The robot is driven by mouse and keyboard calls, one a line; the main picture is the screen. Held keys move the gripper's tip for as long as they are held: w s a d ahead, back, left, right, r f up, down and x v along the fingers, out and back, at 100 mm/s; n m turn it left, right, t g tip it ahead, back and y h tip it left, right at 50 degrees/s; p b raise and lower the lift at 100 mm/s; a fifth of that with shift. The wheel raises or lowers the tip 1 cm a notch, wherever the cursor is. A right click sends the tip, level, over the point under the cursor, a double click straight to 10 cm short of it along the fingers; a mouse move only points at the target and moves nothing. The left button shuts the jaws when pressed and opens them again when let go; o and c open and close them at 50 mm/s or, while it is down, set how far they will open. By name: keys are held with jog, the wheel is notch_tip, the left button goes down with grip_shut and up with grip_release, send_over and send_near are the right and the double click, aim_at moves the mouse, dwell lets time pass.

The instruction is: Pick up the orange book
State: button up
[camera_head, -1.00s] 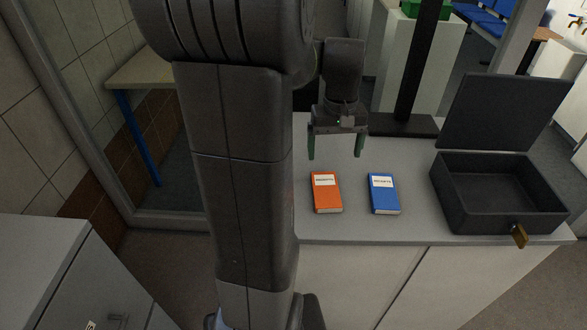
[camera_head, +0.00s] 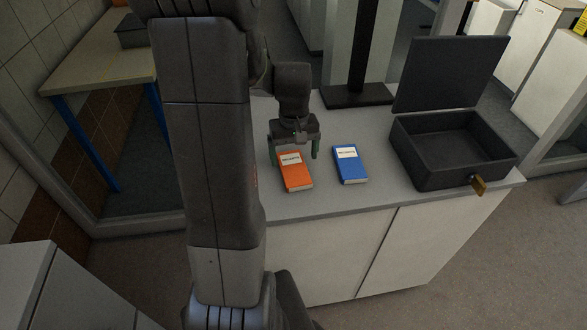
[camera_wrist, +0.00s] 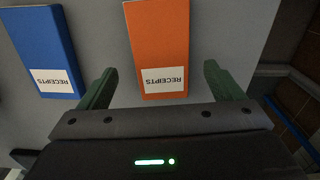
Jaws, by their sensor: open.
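The orange book (camera_head: 295,174) lies flat on the grey cabinet top, with a white label reading RECEIPTS on its cover. In the wrist view the orange book (camera_wrist: 160,45) sits between my two green fingers, with gaps on both sides. My gripper (camera_head: 294,153) is open and empty, pointing down over the label end of the book. In the wrist view its fingertips (camera_wrist: 158,80) are spread wider than the book. Whether the fingertips reach down beside the book is hard to tell.
A blue book (camera_head: 350,165) with a similar label lies just right of the orange one. An open dark metal box (camera_head: 440,165) with a raised lid stands further right. A black post on a flat base (camera_head: 358,95) stands behind. The cabinet top (camera_head: 330,200) is clear in front.

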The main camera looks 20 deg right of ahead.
aim_at(294, 167)
jog(key=shift+s+a+f, duration=0.15)
jog(key=shift+f, duration=1.65)
jog(key=c, duration=1.1)
